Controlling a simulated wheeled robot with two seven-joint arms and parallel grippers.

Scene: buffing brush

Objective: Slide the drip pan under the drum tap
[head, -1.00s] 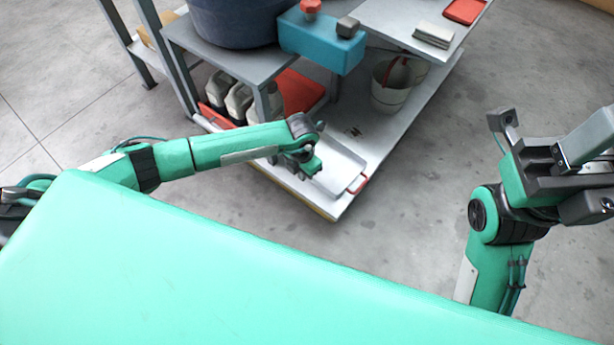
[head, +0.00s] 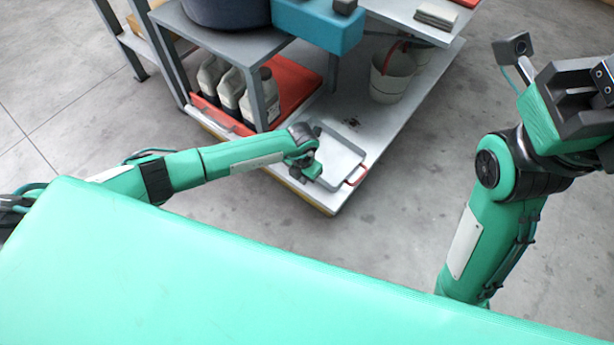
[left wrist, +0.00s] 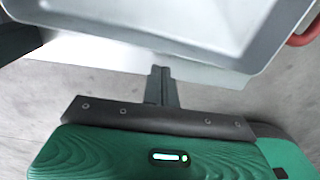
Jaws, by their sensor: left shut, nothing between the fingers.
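The drip pan (head: 343,158) is a shallow grey tray with a red handle (head: 357,176) at its right end. It lies on the pale lower shelf of the cart, near the front corner. The dark blue drum (head: 228,12) stands on the upper shelf, cut off by the top edge; no tap shows. My left gripper (head: 312,172) is at the pan's near left side. In the left wrist view its fingers (left wrist: 161,76) are shut and empty, just short of the pan's wall (left wrist: 190,42); contact is unclear. My right gripper (head: 592,95) is raised at the right edge, its fingers partly cut off.
Several jugs (head: 228,92) stand in a red tray (head: 296,90) on the lower shelf, left of the pan. A white bucket (head: 392,75) stands behind the pan. A teal box (head: 318,25) overhangs from above. The concrete floor (head: 400,230) to the right is clear.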

